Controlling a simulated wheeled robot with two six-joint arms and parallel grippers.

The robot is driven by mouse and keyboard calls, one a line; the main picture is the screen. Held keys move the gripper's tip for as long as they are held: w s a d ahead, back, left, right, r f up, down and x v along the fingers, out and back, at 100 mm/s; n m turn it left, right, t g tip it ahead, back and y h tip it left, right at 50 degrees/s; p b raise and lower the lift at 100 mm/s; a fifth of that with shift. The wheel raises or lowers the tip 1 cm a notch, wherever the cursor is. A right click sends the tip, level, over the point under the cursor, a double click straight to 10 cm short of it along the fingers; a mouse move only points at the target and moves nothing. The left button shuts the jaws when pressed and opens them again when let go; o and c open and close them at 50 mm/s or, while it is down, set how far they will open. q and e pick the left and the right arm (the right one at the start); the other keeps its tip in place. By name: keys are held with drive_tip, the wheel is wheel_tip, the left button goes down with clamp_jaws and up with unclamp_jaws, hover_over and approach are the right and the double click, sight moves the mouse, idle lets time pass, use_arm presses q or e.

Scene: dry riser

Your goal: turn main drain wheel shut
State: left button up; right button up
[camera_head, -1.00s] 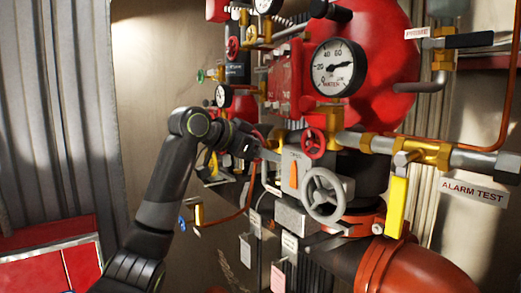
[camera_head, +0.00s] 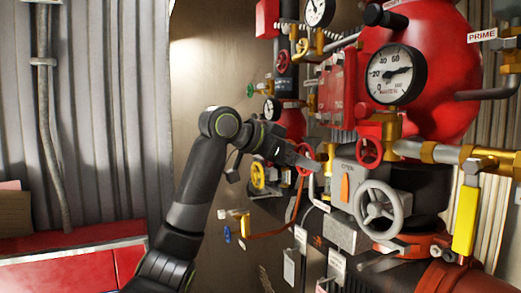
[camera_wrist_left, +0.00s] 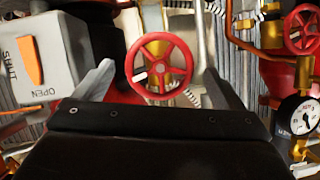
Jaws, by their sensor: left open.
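A small red wheel (camera_wrist_left: 162,67) stands between the spread fingers of my left gripper (camera_wrist_left: 160,82) in the left wrist view, just beyond the palm. The fingers are open on both sides of it, and I cannot tell whether they touch it. In the head view this appears to be the red wheel (camera_head: 305,160) left of the grey indicator box, partly covered by my left gripper (camera_head: 302,163). No label names the main drain wheel. Other wheels are a red one (camera_head: 370,152), a grey spoked one (camera_head: 380,206) and a yellow one (camera_head: 258,176). My right gripper is out of view.
The grey box (camera_head: 343,206) with an orange pointer sits close to the right of my gripper. Pipes, gauges (camera_head: 396,74) and a yellow lever (camera_head: 465,220) crowd the right side. A red cabinet (camera_head: 70,270) stands low at left. The space before the wall left of the arm is free.

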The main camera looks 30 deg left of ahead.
use_arm(q)
drive_tip(key=b+v, duration=0.4)
drive_tip(key=v, duration=0.8)
drive_tip(key=shift+s, duration=0.25)
drive_tip(key=shift+a+r, duration=0.1)
